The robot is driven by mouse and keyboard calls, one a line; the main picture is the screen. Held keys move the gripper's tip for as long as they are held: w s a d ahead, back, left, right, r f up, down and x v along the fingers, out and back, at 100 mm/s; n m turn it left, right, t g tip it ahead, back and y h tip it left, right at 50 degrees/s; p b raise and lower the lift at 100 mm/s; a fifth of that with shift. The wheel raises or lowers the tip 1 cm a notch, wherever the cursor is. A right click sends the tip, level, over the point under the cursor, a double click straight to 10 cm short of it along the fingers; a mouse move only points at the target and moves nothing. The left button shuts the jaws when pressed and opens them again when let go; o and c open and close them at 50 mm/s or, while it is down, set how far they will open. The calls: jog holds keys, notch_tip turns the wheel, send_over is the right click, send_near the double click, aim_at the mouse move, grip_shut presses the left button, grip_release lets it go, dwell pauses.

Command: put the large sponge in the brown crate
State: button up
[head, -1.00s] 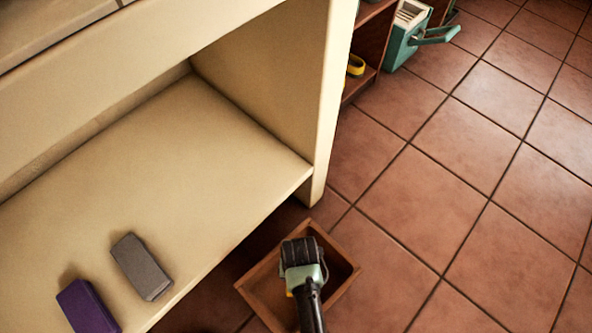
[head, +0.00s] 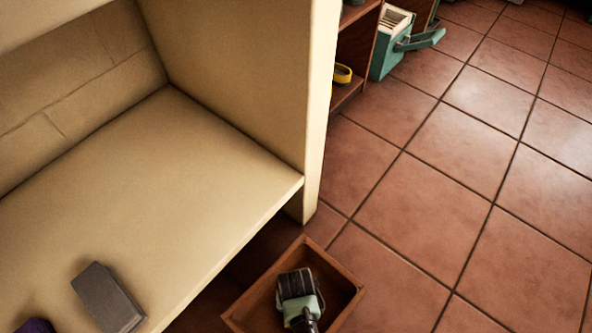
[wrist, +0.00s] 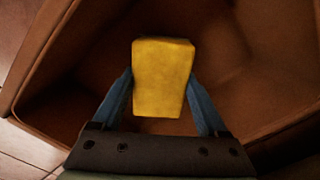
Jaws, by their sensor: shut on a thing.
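A yellow block-shaped sponge (wrist: 163,78) is between the two blue fingers of my gripper (wrist: 162,88) in the wrist view, with a finger pressed on each side. My gripper is shut on it, over the open brown crate (wrist: 45,50). In the head view my gripper (head: 298,290) is above or inside the brown crate (head: 342,314), which stands on the floor. There my wrist hides the sponge. I cannot tell whether the sponge touches the crate's bottom.
A grey block (head: 106,298) and a partly cut-off purple block (head: 36,326) lie on the cream shelf (head: 180,160) left of the crate. A dark wooden shelf unit with a yellow item (head: 343,74) and a green container (head: 391,45) stand behind. The tiled floor (head: 440,200) at right is clear.

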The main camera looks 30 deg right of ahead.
jog(key=shift+f, duration=0.7)
jog(key=shift+r, duration=0.1)
jog(key=o, duration=1.2)
notch_tip(320, 180, up, 12)
jog(key=p, duration=0.8)
